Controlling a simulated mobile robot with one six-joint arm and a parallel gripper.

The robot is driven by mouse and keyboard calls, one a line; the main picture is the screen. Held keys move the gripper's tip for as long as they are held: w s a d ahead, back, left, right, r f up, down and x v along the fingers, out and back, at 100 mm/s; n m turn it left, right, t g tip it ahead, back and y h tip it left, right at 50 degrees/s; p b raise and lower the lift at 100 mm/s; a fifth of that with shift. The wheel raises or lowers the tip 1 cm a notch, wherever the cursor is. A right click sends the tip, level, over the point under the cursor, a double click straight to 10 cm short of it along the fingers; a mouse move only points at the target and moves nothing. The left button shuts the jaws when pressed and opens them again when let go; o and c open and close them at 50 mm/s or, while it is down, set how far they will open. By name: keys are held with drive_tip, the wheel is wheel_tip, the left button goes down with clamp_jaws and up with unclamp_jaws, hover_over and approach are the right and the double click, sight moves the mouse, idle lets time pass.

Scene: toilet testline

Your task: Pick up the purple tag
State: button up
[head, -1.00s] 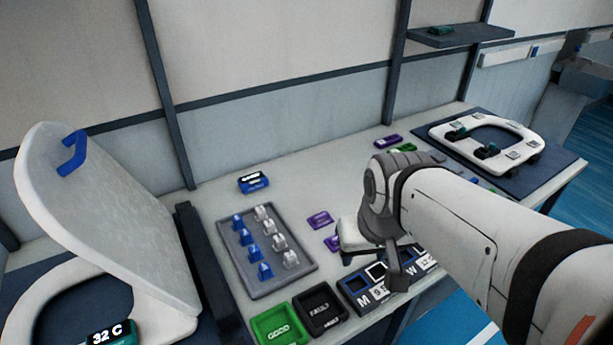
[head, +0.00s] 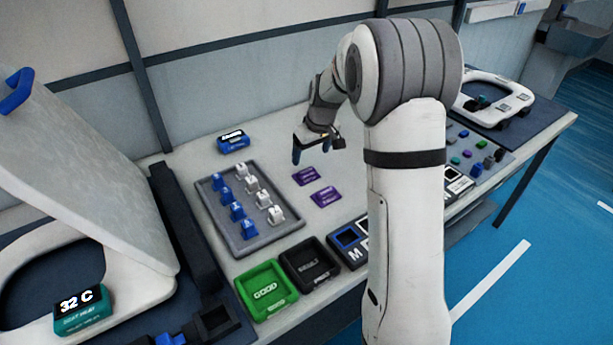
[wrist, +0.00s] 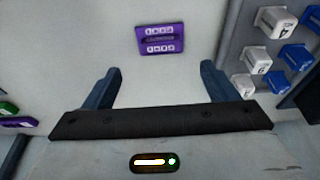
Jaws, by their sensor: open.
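Two purple tags lie flat on the white bench in the head view, a rear one (head: 305,175) and a front one (head: 325,196), right of the grey key tray. In the wrist view one purple tag (wrist: 160,38) lies ahead of the fingertips, roughly centred between them; I cannot tell which of the two it is. My gripper (head: 314,150) is open and empty above the bench, just behind the tags in the head view. Its two blue fingers also show spread apart in the wrist view (wrist: 160,80). Another purple tag (wrist: 19,122) shows at the wrist view's left edge.
The grey tray (head: 267,242) holds blue and white pieces. A blue display block (head: 233,142) stands behind it. A green bin (head: 266,290) and a black bin (head: 309,264) are in front. My arm hides part of the bench on the right.

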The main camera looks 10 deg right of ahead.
sight(306, 171)
drive_tip(key=x, duration=0.8)
drive_tip(key=shift+a+f+p, duration=0.1)
drive_tip(key=shift+p, duration=0.2)
drive_tip(key=c, duration=1.1)
